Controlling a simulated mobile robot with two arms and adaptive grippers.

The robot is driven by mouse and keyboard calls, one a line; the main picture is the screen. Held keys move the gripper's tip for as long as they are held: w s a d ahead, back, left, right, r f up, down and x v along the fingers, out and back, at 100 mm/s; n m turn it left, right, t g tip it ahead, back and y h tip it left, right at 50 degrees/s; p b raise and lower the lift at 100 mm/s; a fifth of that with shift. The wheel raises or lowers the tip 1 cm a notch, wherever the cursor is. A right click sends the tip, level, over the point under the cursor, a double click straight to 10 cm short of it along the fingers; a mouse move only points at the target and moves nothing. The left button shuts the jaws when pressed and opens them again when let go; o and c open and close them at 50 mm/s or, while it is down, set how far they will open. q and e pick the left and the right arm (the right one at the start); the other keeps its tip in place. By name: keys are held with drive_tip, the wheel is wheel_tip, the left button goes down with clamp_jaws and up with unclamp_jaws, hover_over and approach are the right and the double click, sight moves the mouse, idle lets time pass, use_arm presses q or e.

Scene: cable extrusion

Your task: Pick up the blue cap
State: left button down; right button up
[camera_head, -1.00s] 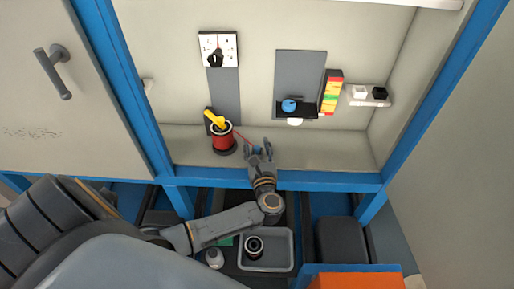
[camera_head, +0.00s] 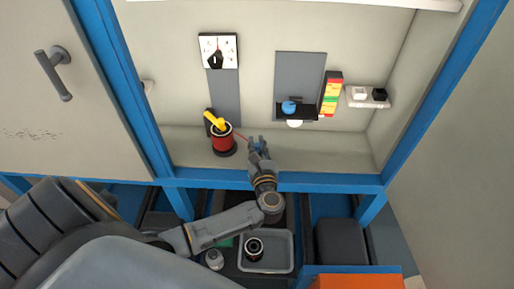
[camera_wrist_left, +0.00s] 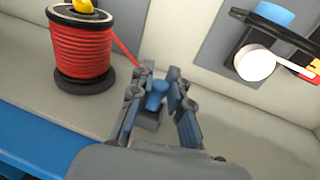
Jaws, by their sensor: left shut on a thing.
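My left gripper (camera_head: 257,143) reaches into the cabinet, right of the red spool. In the left wrist view its fingers (camera_wrist_left: 157,92) are closed around a small blue cap (camera_wrist_left: 156,96). The cap sits upright, just above or on a small grey block (camera_wrist_left: 150,118); I cannot tell whether they touch. The fingers hide much of the cap. A second blue piece (camera_head: 289,106) is on the black shelf at the back wall and also shows in the left wrist view (camera_wrist_left: 275,14). My right gripper is not in view.
The red cable spool (camera_head: 222,137), with a yellow piece on top, stands close left, its red cable running towards my fingers. A black shelf (camera_head: 308,111) with a white round part (camera_head: 294,123) is behind. The blue cabinet edge (camera_head: 320,181) lies below my wrist.

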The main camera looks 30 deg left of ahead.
use_arm(q)
drive_tip(key=s+d+r+b, duration=0.1)
drive_tip(key=s+d+r, duration=0.2)
drive_tip(key=s+r, duration=0.2)
drive_tip(key=s+d+r+b, duration=0.1)
drive_tip(key=s+d+r, duration=0.2)
drive_tip(key=s+r, duration=0.3)
drive_tip(key=shift+s+d+r, duration=0.15)
drive_tip(key=shift+s+d, duration=0.1)
drive_tip(key=shift+s, duration=0.5)
